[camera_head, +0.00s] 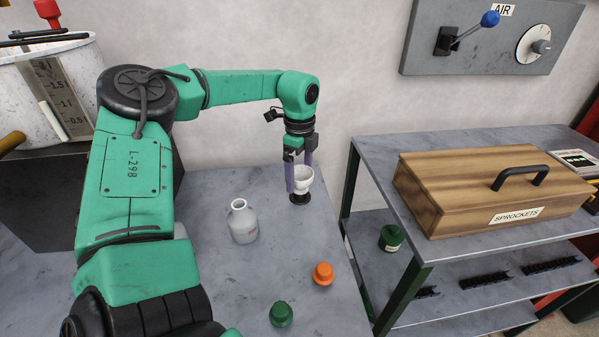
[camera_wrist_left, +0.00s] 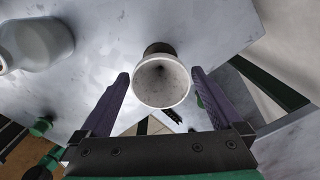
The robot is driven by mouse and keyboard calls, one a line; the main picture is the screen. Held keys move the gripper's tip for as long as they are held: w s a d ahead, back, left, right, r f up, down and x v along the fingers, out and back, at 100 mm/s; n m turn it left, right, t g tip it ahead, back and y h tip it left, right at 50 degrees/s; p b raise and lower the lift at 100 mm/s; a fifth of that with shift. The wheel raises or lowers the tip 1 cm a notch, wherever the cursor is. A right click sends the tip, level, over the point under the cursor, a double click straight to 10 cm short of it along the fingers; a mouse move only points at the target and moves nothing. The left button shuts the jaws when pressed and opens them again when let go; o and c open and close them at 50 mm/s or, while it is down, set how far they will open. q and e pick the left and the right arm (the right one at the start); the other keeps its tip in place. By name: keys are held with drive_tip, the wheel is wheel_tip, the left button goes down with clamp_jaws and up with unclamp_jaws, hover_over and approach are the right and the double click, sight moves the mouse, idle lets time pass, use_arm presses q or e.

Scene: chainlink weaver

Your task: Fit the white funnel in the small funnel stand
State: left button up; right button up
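The white funnel (camera_head: 303,176) sits upright on the small dark funnel stand (camera_head: 300,199) near the back of the grey table. In the left wrist view the funnel (camera_wrist_left: 162,84) has its wide mouth towards the camera, and part of the stand (camera_wrist_left: 158,48) shows beyond it. My left gripper (camera_head: 300,177) is low over the stand, with its purple fingers on either side of the funnel. In the left wrist view the fingers are apart, with narrow gaps to the funnel's rim. How deep the spout sits is hidden. My right gripper is not in view.
A grey-white jug (camera_head: 242,222) stands left of the stand. An orange pot (camera_head: 323,273) and a green pot (camera_head: 281,314) are nearer the front. A shelf unit on the right holds a wooden sprockets box (camera_head: 450,185). The table between jug and stand is clear.

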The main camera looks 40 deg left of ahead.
use_arm(q)
wheel_tip(320, 180, up, 15)
drive_tip(key=shift+f+b, duration=0.2)
drive_tip(key=shift+b, duration=0.15)
drive_tip(key=shift+f, duration=0.1)
idle(0.4)
